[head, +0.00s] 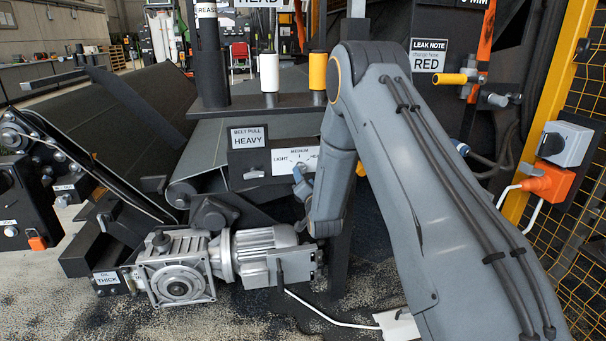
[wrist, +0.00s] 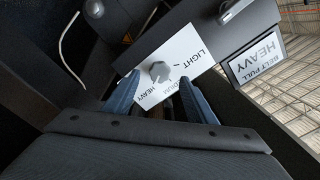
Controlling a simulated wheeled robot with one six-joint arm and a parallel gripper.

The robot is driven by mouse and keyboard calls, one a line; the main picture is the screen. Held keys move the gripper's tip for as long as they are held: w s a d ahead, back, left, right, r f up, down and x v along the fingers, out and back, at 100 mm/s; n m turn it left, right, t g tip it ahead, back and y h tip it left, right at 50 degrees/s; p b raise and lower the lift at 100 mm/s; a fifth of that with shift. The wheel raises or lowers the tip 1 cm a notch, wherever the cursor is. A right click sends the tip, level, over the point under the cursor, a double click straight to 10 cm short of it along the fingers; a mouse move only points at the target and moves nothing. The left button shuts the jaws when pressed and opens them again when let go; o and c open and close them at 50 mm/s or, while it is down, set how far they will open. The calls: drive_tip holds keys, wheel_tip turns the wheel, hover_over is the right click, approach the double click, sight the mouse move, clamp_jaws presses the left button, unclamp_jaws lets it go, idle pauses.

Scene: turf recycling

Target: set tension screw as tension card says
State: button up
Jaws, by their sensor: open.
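The tension card (head: 248,137) reads "BELT PULL HEAVY" and is fixed above the left end of the dial bracket. It also shows in the wrist view (wrist: 264,58). The white dial plate (head: 283,161) is marked LIGHT, MEDIUM and HEAVY. In the wrist view the grey tension screw knob (wrist: 160,71) stands on this plate (wrist: 193,66); I cannot tell which mark it points to. My gripper (wrist: 158,88) is open, its two blue fingers apart and reaching toward the knob, with no visible grip on it. In the head view my gripper (head: 303,184) partly covers the plate.
A grey motor and gearbox (head: 180,268) sits below the bracket, with a card reading "THICK" (head: 108,278). White (head: 268,72) and yellow (head: 317,72) cylinders stand on a shelf above. A yellow-framed mesh fence (head: 560,110) closes the right side.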

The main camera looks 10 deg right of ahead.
drive_tip(key=shift+s, duration=1.55)
drive_tip(key=s+a+r+n+g+y, duration=0.15)
drive_tip(key=s+a+n+g, duration=0.3)
drive_tip(key=s+a, duration=0.45)
drive_tip(key=s+a+r+n+g+y, duration=0.1)
drive_tip(key=s+a+r+n+g, duration=0.2)
drive_tip(key=s+a+g, duration=0.55)
drive_tip(key=s+d+r+n+g+h, duration=0.1)
drive_tip(key=s+r+n+g, duration=0.15)
drive_tip(key=s, duration=1.45)
drive_tip(key=s+d+r+n+g+h, duration=0.1)
drive_tip(key=s+d+n+g, duration=0.2)
drive_tip(key=s, duration=1.5)
drive_tip(key=d+r+m+p, duration=0.1)
drive_tip(key=d+r+p, duration=0.6)
drive_tip(key=p, duration=0.5)
drive_tip(key=d+r+m+p, duration=0.2)
drive_tip(key=d+r+p, duration=0.4)
drive_tip(key=r+p, duration=0.5)
drive_tip(key=shift+s+d+r+m+p, duration=0.2)
drive_tip(key=shift+d+m+p, duration=0.15)
drive_tip(key=shift+p, duration=0.35)
